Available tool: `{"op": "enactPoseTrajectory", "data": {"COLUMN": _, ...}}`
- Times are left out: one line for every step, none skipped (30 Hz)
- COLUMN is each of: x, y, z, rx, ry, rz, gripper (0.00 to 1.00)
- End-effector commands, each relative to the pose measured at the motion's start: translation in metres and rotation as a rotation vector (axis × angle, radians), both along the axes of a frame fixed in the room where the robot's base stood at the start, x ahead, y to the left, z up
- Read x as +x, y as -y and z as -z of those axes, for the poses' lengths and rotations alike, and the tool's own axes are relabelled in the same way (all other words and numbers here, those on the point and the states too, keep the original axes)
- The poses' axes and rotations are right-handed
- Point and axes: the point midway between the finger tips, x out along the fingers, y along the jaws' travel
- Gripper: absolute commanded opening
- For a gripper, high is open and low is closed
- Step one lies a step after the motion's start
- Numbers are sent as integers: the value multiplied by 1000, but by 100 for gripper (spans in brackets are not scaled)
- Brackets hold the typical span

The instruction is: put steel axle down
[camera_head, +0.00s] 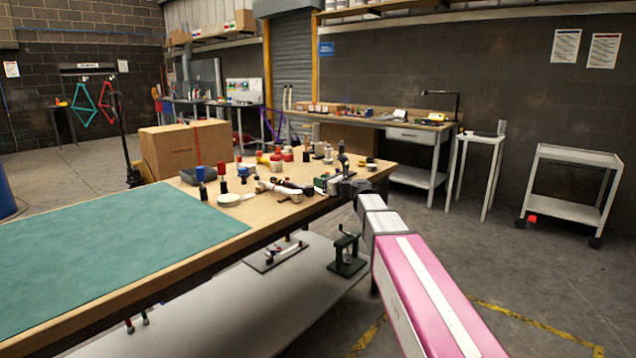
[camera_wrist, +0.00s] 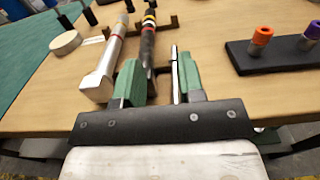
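In the wrist view, a dark rod with yellow and white bands (camera_wrist: 148,48), which looks like the steel axle, lies along the wooden bench. Its near end reaches between the green fingers of my gripper (camera_wrist: 155,80). The fingers stand apart with a gap beside the rod, and I see no grip on it. A dark stand (camera_wrist: 168,22) shows near the rod's far part; whether the rod rests on it is unclear. In the head view my gripper (camera_head: 338,184) is low over the bench's right edge, and the rod is hard to make out among small items.
A pale rod with orange bands (camera_wrist: 104,68) lies close left of my gripper. A black block with orange- and purple-topped pieces (camera_wrist: 268,56) stands to the right. The bench (camera_head: 345,180) is crowded here; the green mat (camera_head: 120,240) is clear. A cardboard box (camera_head: 185,148) stands behind.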

Motion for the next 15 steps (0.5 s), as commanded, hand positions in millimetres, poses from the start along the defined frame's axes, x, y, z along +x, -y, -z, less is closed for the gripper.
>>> {"op": "enactPoseTrajectory", "data": {"x": -11, "y": 10, "z": 0, "rx": 1, "ry": 1, "rz": 2, "gripper": 36}}
{"op": "enactPoseTrajectory", "data": {"x": -15, "y": 15, "z": -1, "rx": 1, "ry": 1, "rz": 2, "gripper": 36}}
{"op": "enactPoseTrajectory", "data": {"x": -20, "y": 22, "z": -1, "rx": 2, "ry": 0, "rz": 3, "gripper": 36}}
{"op": "enactPoseTrajectory", "data": {"x": -24, "y": 27, "z": -1, "rx": 2, "ry": 0, "rz": 3, "gripper": 36}}
{"op": "enactPoseTrajectory", "data": {"x": -27, "y": 32, "z": -1, "rx": 2, "ry": 0, "rz": 3, "gripper": 36}}
{"op": "enactPoseTrajectory", "data": {"x": -32, "y": 39, "z": -1, "rx": 2, "ry": 0, "rz": 4, "gripper": 36}}
{"op": "enactPoseTrajectory", "data": {"x": -36, "y": 43, "z": -2, "rx": 3, "ry": 1, "rz": 4, "gripper": 36}}
{"op": "enactPoseTrajectory", "data": {"x": -39, "y": 48, "z": -2, "rx": 3, "ry": 1, "rz": 4, "gripper": 36}}
{"op": "enactPoseTrajectory", "data": {"x": -43, "y": 53, "z": -2, "rx": 3, "ry": 1, "rz": 4, "gripper": 36}}
{"op": "enactPoseTrajectory", "data": {"x": -46, "y": 57, "z": -2, "rx": 3, "ry": 1, "rz": 4, "gripper": 36}}
{"op": "enactPoseTrajectory", "data": {"x": -48, "y": 60, "z": -2, "rx": 3, "ry": 1, "rz": 4, "gripper": 36}}
{"op": "enactPoseTrajectory", "data": {"x": -51, "y": 65, "z": -2, "rx": 3, "ry": 1, "rz": 4, "gripper": 36}}
{"op": "enactPoseTrajectory", "data": {"x": -53, "y": 67, "z": -2, "rx": 4, "ry": 2, "rz": 3, "gripper": 36}}
{"op": "enactPoseTrajectory", "data": {"x": -55, "y": 70, "z": -2, "rx": 4, "ry": 2, "rz": 3, "gripper": 36}}
{"op": "enactPoseTrajectory", "data": {"x": -56, "y": 72, "z": -2, "rx": 4, "ry": 2, "rz": 3, "gripper": 36}}
